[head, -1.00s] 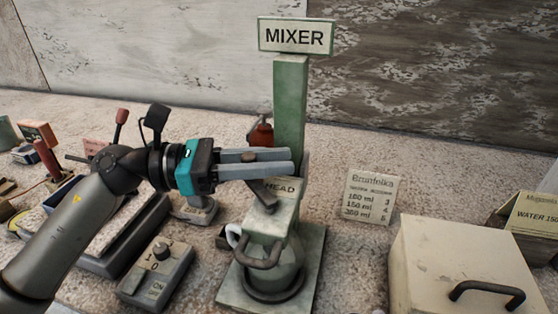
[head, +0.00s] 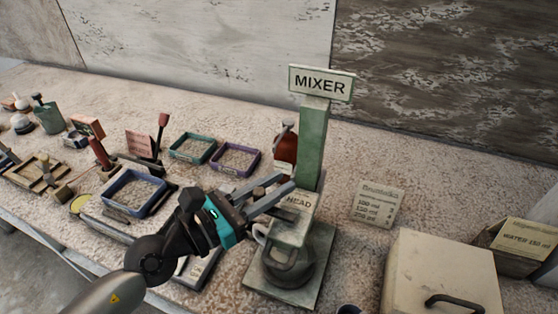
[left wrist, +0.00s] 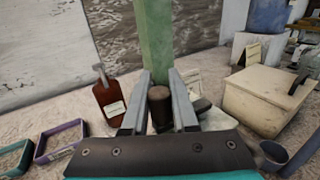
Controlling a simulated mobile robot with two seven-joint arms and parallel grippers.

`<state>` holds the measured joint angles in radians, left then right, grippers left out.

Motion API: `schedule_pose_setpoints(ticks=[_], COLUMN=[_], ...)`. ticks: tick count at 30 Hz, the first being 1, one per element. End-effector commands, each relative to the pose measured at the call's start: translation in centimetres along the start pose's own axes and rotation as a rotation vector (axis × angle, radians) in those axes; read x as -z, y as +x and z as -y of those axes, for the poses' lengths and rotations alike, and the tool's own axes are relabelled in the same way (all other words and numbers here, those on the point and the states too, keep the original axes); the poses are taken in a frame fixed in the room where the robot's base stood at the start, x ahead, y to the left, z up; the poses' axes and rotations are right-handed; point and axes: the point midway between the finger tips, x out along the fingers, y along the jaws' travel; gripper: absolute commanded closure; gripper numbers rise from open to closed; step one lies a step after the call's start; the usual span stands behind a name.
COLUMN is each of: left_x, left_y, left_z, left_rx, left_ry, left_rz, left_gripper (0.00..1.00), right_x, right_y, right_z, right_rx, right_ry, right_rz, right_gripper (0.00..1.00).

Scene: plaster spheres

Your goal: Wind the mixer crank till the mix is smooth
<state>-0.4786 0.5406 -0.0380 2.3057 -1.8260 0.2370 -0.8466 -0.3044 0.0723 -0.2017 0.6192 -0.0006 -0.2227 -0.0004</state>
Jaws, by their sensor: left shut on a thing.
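The mixer has a green column (head: 312,150), a MIXER sign (head: 320,83) and a block marked HEAD (head: 297,203). A grey pot (head: 286,268) stands under the head on the base plate; the mix inside is hidden. My left gripper (head: 286,187) is at the head, left of the column, its fingers pointing up and right. In the left wrist view its fingers are closed around the brown crank knob (left wrist: 160,105). The dark crank arm (head: 283,214) shows partly below the fingers. My right gripper is out of view.
A red-brown bottle (head: 285,150) stands close behind the gripper. A beige box with a handle (head: 440,270) stands at the right, and a card (head: 377,203) lies between it and the mixer. Blue (head: 135,190), teal (head: 193,147) and purple (head: 235,160) trays lie to the left.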

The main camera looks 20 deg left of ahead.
Motion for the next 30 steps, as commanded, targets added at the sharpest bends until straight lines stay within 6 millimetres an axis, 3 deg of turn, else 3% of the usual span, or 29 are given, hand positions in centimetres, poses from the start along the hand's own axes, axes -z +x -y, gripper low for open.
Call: schedule_pose_setpoints(ticks=[1, 3, 15, 30], left_x=[-0.6, -0.6, -0.3, 0.1], left_y=[-0.2, -0.4, -1.8, -3.3], left_z=[0.0, 0.0, 0.2, 0.9], left_rx=[-0.036, -0.083, -0.379, -0.715], left_ry=[-0.009, -0.009, -0.005, 0.000], left_rz=[0.000, 0.000, -0.005, -0.006], left_gripper=[1.00, 1.00, 1.00, 1.00], right_x=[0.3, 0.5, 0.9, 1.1], right_y=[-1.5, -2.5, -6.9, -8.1], right_z=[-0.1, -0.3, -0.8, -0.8], right_rx=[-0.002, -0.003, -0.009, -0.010], right_ry=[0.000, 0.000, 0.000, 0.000], right_rz=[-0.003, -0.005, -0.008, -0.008], right_gripper=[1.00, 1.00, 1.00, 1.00])
